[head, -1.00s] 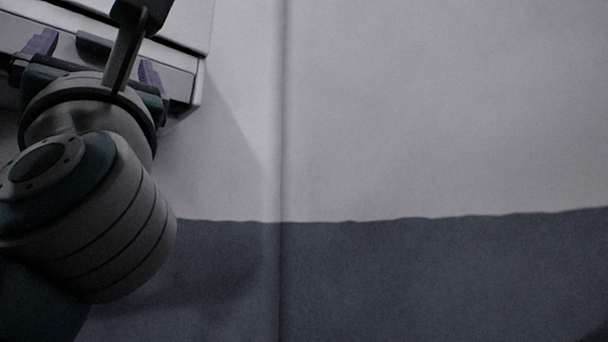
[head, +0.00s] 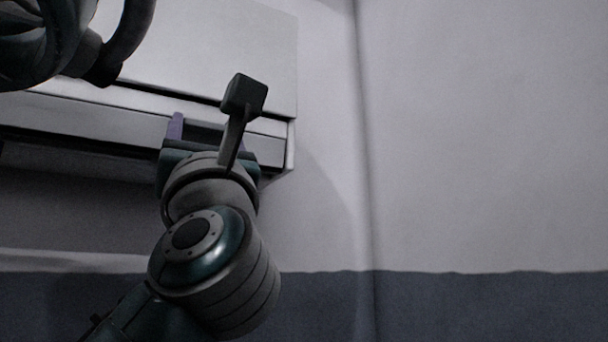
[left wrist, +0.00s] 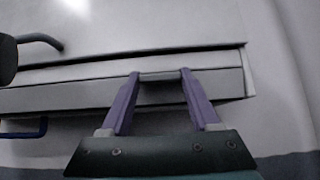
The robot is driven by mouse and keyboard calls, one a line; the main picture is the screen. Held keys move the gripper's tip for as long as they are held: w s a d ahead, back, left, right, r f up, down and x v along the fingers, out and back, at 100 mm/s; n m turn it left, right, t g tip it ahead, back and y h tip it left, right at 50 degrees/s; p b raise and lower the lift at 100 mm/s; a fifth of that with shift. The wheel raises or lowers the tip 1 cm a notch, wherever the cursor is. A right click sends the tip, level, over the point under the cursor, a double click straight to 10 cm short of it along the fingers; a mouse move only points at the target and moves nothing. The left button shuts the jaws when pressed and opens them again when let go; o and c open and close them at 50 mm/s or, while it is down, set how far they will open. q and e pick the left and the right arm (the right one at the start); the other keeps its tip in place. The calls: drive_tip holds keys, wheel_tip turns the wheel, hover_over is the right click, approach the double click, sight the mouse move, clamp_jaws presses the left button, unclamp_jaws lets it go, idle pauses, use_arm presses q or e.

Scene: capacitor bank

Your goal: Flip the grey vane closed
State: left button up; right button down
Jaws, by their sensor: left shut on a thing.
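The grey vane (head: 90,125) looks like the long flat strip along the lower front of a pale cabinet-like unit. It also shows in the left wrist view (left wrist: 218,82). A dark piece (left wrist: 160,90) sits at the strip, between the purple fingers. My left gripper (head: 207,132) is at the right part of the strip, shut on this dark piece with one finger on each side. In the left wrist view my left gripper (left wrist: 159,75) reaches the strip from below. In the head view my wrist partly hides the right finger. My right gripper is not in view.
The pale unit (head: 220,60) ends at a right edge near a wall seam. A dark rounded thing with a curved arm (head: 125,40) is at upper left. A blue handle (left wrist: 25,130) shows at left in the wrist view. The wall (head: 480,130) at right is bare.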

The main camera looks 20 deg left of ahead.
use_arm(q)
drive_tip(key=c, duration=0.7)
drive_tip(key=shift+o, duration=0.2)
drive_tip(key=shift+r+p, duration=0.2)
drive_tip(key=shift+p, duration=0.15)
drive_tip(key=p, duration=0.2)
drive_tip(key=g+h+p, duration=0.1)
drive_tip(key=shift+w+a+r+p, duration=0.1)
drive_tip(key=shift+w+r+p, duration=0.05)
drive_tip(key=shift+r+p, duration=0.25)
drive_tip(key=shift+h, duration=0.5)
drive_tip(key=shift+f+g, duration=0.25)
drive_tip(key=shift+g, duration=0.05)
drive_tip(key=o, duration=1.4)
drive_tip(key=shift+c, duration=0.2)
